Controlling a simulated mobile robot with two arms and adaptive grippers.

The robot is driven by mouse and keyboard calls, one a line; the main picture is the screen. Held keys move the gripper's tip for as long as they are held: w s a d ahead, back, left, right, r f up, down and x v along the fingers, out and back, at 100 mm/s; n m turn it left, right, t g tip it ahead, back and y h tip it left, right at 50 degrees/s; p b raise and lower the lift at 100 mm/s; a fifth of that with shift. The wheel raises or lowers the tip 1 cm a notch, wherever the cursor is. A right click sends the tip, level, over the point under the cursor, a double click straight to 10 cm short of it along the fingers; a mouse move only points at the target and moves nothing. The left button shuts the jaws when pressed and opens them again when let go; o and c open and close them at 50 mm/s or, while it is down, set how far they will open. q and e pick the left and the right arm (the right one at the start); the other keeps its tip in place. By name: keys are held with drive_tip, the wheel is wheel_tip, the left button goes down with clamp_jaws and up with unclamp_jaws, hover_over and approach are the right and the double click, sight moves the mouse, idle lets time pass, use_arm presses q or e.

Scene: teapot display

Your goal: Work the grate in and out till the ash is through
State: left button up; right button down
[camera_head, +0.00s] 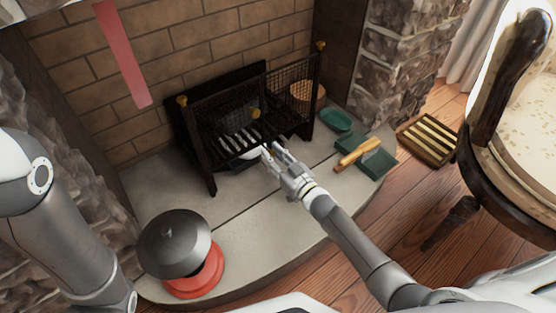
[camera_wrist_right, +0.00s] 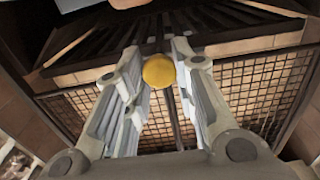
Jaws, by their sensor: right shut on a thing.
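The grate (camera_head: 238,143) is a set of parallel bars low in the black fireplace basket. In the wrist view the fingertips (camera_wrist_right: 157,52) meet that front edge, with a brass knob (camera_wrist_right: 159,71) showing between the fingers. A small white patch lies beside the fingertips; I cannot tell whether it is ash. My left gripper is not in view.
Black mesh panels with brass knobs (camera_head: 320,46) flank the grate. A slatted wooden box (camera_head: 428,140) and a chair stand beyond.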

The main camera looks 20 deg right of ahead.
drive_tip(key=c, duration=1.2)
unclamp_jaws()
drive_tip(key=shift+w+a+r, duration=0.1)
drive_tip(key=shift+w, duration=0.15)
drive_tip(key=shift+s, duration=0.15)
drive_tip(key=v, duration=1.1)
drive_tip(key=shift+s, duration=0.4)
